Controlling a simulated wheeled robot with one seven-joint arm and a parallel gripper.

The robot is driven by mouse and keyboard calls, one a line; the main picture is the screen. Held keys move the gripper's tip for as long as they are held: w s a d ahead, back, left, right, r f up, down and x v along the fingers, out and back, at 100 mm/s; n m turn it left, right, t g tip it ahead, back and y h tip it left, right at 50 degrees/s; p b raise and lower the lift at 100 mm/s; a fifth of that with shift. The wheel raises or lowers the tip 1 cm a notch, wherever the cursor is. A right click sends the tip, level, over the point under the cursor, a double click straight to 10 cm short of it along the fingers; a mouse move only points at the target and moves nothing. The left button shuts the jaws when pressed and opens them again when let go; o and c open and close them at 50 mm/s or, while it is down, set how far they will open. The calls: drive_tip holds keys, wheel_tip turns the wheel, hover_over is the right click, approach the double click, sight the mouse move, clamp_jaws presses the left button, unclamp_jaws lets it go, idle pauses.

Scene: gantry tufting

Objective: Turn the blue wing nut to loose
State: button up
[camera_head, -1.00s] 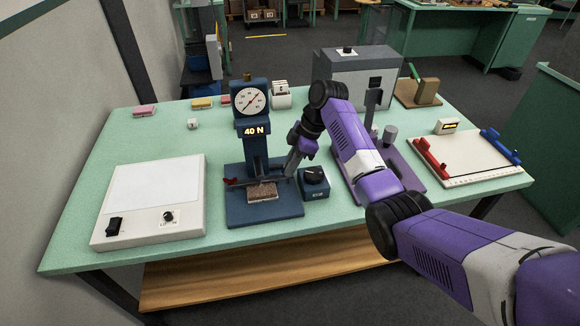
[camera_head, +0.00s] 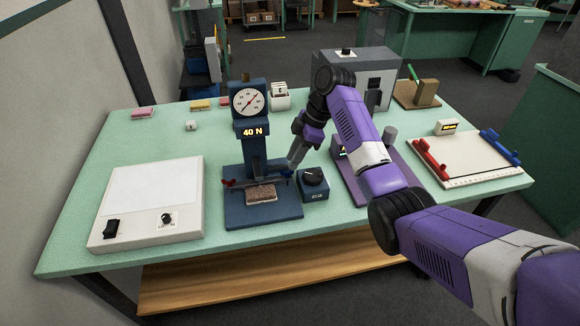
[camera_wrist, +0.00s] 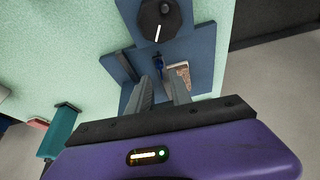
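The blue wing nut (camera_head: 287,173) is at the right end of the clamp bar on the dark blue press (camera_head: 254,160). In the wrist view the blue wing nut (camera_wrist: 158,63) shows as a small piece just beyond my fingertips, in line with the gap between them. My gripper (camera_head: 293,163) points down at the right side of the press, close to the wing nut. In the wrist view my gripper (camera_wrist: 161,76) has its two fingers apart with nothing between them. Contact with the nut cannot be told.
A red wing nut (camera_head: 229,183) is at the bar's left end. A brown tuft sample (camera_head: 261,193) lies under the bar. A dark knob box (camera_head: 314,184) stands close on the right. A white light panel (camera_head: 150,205) lies left. A purple stand is behind my arm.

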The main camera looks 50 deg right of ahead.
drive_tip(key=shift+b+v, duration=0.3)
drive_tip(key=shift+v, duration=1.7)
